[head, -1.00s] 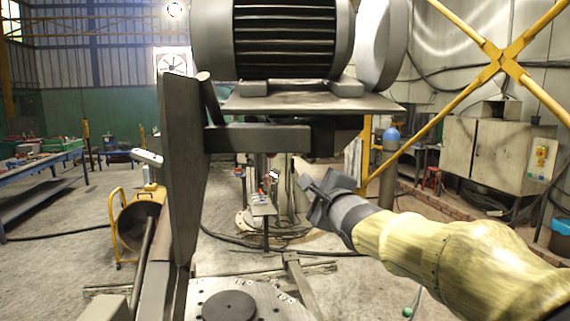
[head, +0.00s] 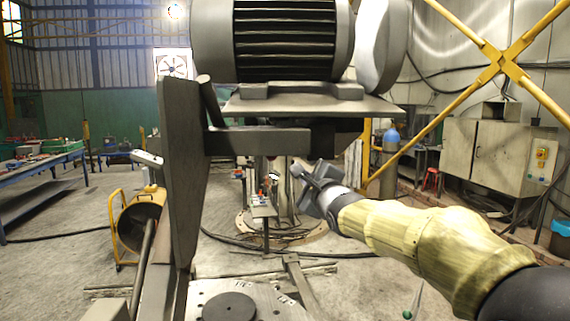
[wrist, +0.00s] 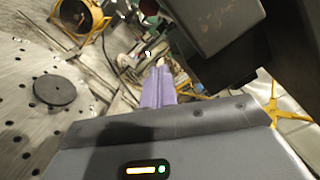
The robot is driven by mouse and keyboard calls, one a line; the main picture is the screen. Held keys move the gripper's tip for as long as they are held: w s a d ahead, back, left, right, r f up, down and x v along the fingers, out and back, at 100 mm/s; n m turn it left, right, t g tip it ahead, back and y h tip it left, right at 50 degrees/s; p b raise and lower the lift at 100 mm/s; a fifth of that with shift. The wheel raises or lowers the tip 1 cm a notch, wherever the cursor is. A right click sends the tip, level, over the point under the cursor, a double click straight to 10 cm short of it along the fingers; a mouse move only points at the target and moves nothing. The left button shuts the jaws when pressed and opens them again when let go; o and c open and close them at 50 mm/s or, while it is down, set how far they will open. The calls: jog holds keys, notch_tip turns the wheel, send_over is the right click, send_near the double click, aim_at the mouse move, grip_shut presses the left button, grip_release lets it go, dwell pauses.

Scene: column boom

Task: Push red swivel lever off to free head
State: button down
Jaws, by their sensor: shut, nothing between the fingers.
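The motor head (head: 285,45), with dark cooling fins, sits on a flat plate at the top of the head view. A grey boom (head: 258,140) runs under it from the upright column (head: 180,170). My gripper (head: 303,172) is shut and empty, below and slightly right of the boom's underside. Its closed fingers (wrist: 157,88) show pale purple in the wrist view, with the dark boom block (wrist: 215,22) above and to the right. I cannot make out a red swivel lever with certainty in either view; it may be hidden behind the boom.
A perforated base plate with a round dark disc (head: 229,307) lies below; the disc also shows in the wrist view (wrist: 54,92). A yellow cross brace (head: 500,62) and grey cabinet (head: 495,155) stand at right. A blue bench (head: 40,165) stands at far left.

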aim_at(284, 149)
jog(key=w+a+r+p, duration=0.2)
jog(key=w+a+p, duration=0.2)
jog(key=a, duration=0.1)
jog(key=shift+w+a+p, duration=0.2)
jog(key=shift+w+p, duration=0.1)
jog(key=shift+p, duration=0.05)
dwell(0.7)
